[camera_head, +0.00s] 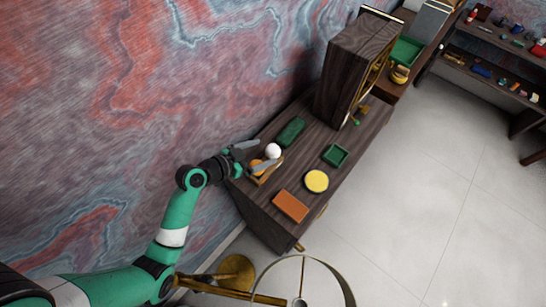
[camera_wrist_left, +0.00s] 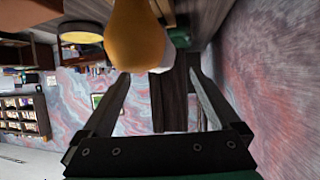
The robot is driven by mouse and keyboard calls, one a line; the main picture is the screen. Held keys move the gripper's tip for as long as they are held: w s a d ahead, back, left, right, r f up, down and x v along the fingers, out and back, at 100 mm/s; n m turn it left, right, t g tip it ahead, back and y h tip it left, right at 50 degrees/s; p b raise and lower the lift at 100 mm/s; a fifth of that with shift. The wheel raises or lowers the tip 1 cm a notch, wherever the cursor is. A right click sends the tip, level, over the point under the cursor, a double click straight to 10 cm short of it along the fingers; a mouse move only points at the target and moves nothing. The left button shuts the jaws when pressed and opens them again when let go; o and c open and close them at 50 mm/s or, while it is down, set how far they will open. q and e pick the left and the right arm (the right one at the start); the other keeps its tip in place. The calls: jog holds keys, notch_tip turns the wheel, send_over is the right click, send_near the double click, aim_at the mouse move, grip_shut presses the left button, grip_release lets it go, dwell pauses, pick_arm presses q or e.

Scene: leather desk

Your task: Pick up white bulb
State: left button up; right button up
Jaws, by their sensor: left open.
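The white bulb (camera_head: 272,150) shows as a round white top at the tray on the dark wooden desk. In the wrist view a whitish part (camera_wrist_left: 179,38), likely this bulb, shows behind a large orange-tan bulb-shaped thing (camera_wrist_left: 135,38). My left gripper (camera_head: 264,154) is open beside the white bulb, with its fingers on either side of the tray area. In the wrist view its two fingers (camera_wrist_left: 160,78) are spread and nothing is held between them. The bulb's lower part is hidden. My right gripper does not show.
A small orange-brown tray (camera_head: 266,176) sits under the finger. Nearby are a green case (camera_head: 291,132), a green square dish (camera_head: 335,155), a yellow disc (camera_head: 316,181) and an orange-brown mat (camera_head: 290,206). A dark cabinet (camera_head: 350,65) stands at the back. The marbled wall is close on the left.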

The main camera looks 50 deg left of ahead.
aim_at(269, 150)
pick_arm(q)
jog(key=shift+w, duration=0.15)
jog(key=x, duration=0.5)
jog(key=shift+d+f+b, duration=0.1)
jog(key=shift+f+b, duration=0.05)
jog(key=shift+b, duration=0.25)
jog(key=c, duration=1.4)
